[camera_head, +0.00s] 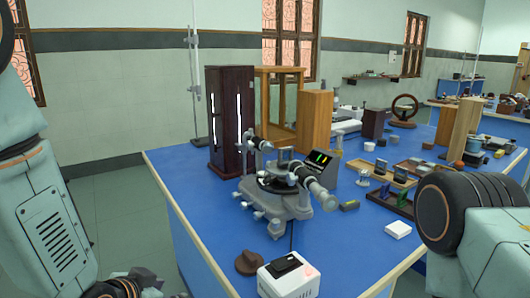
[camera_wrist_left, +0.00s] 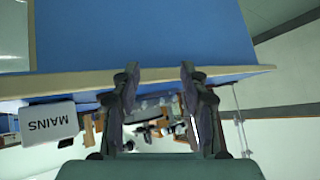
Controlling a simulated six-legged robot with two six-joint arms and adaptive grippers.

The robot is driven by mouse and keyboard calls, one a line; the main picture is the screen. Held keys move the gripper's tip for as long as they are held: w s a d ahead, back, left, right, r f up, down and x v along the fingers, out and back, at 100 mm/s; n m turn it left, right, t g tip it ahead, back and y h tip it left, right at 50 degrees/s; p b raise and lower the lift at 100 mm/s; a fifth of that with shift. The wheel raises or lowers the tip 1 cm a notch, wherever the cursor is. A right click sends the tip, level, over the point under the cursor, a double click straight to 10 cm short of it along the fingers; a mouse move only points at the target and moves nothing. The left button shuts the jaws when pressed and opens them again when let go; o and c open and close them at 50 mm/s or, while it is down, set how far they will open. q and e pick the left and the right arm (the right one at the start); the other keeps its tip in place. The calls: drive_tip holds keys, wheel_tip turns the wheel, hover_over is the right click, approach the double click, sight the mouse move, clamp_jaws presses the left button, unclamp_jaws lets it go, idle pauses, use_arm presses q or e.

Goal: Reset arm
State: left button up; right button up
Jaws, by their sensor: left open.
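My left gripper (camera_wrist_left: 159,73) is open and empty in the left wrist view, its two dark fingers apart with nothing between the tips. In the head view a dark part of my left gripper (camera_head: 125,286) shows at the bottom left, in front of the blue bench (camera_head: 190,190) and below its top; its tips cannot be made out. My right arm shows at the right edge of the head view, but its gripper is out of view.
A spectrometer (camera_head: 285,187) stands mid-bench. Near the front edge are a white box (camera_head: 288,280) and a brown knob-like piece (camera_head: 249,262). A dark cabinet (camera_head: 230,120) stands behind. The wrist view shows a box marked MAINS (camera_wrist_left: 48,122). Floor at left is clear.

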use_arm(q)
drive_tip(key=s+a+f+n+g+y, duration=0.1)
drive_tip(key=s+f+n+g, duration=0.2)
drive_tip(key=s+f, duration=0.8)
drive_tip(key=s+a+f+n+g+y, duration=0.1)
drive_tip(key=s+f+g, duration=0.5)
drive_tip(key=s, duration=1.2)
wheel_tip(320, 180, down, 5)
drive_tip(key=shift+a+r+n, duration=0.1)
drive_tip(key=shift+a+n, duration=0.45)
drive_tip(key=shift+n, duration=0.45)
